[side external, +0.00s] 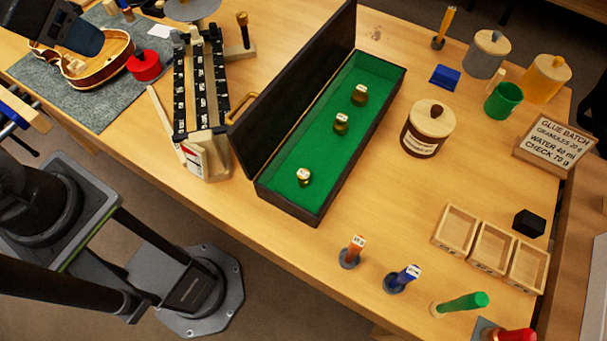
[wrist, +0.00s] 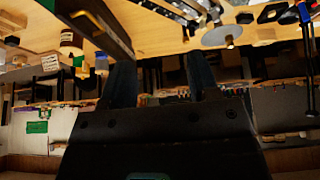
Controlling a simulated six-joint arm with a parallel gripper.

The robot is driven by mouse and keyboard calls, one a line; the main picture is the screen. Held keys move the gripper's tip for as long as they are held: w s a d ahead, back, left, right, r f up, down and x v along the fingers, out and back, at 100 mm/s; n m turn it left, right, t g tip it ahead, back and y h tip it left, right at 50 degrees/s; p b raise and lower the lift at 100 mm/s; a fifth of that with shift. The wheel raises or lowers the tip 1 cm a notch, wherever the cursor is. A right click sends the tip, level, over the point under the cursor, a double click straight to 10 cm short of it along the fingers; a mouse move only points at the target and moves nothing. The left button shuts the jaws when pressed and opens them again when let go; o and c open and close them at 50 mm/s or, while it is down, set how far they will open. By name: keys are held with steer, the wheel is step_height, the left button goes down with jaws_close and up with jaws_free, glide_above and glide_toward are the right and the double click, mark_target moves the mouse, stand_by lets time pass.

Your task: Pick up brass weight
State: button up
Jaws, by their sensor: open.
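Three brass weights with white labels stand in an open dark case (side external: 386,148) lined in green: one near the far end (side external: 360,95), one in the middle (side external: 340,124) and one near the front end (side external: 304,178). They differ in size; the front one looks smallest. My gripper (wrist: 160,74) shows in the wrist view with its two dark fingers apart and nothing between them. It is away from the case, whose dark lid and brass handle (wrist: 87,20) show at upper left there. The weights are hidden in the wrist view.
The case's raised lid (side external: 300,75) stands along its left side. A black rack (side external: 203,85), red pot (side external: 144,65) and violin body (side external: 98,62) lie left.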

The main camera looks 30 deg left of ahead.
steer(key=w+d+r+g+h, duration=0.1)
steer(key=w+d+r+g, duration=0.2)
steer(key=w+d+r, duration=0.6)
steer(key=g+y, duration=0.1)
steer(key=g, duration=0.2)
glide_above(303, 174)
step_height(303, 174, down, 6)
steer(key=f, duration=2.8)
steer(key=shift+d+f, duration=0.25)
steer(key=shift+f, duration=0.15)
steer(key=shift+a+f, duration=0.2)
steer(key=shift+f, duration=2.45)
steer(key=shift+c, duration=0.3)
steer(key=c, duration=0.9)
